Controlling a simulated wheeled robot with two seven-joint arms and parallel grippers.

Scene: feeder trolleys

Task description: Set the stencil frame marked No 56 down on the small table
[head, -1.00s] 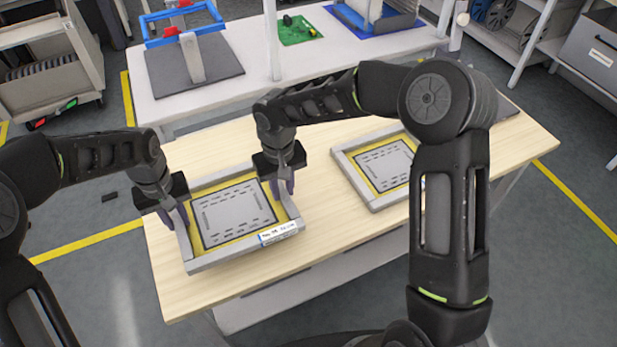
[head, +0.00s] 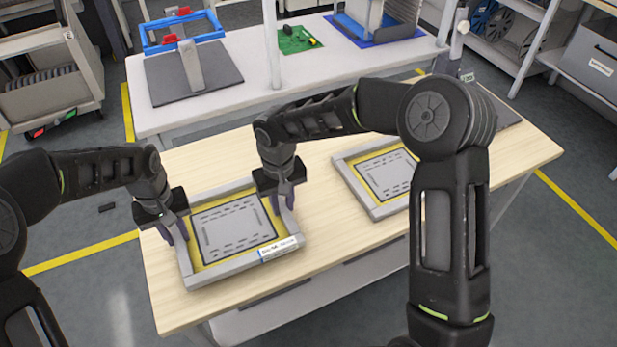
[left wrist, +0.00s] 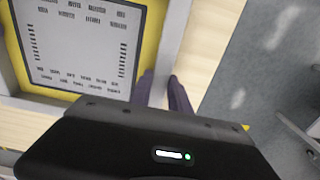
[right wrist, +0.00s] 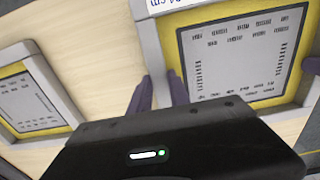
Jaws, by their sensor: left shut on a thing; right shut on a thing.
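The stencil frame (head: 236,265), with grey rails, a yellow border and a grey printed plate, lies roughly level over the light wooden table (head: 325,215), near its left end. Its front label is too blurred to read fully. My left gripper (head: 177,222) is shut on its left rail, and the rail shows between the fingers in the left wrist view (left wrist: 163,88). My right gripper (head: 284,197) is shut on its right rail, also seen in the right wrist view (right wrist: 160,88). I cannot tell whether the frame's underside touches the wood.
A second, similar stencil frame (head: 371,202) lies on the table to the right, partly behind my right arm. Wood is bare between the two frames. A white bench (head: 262,98) behind carries a dark plate with a blue fixture (head: 160,40). Grey floor lies to the left.

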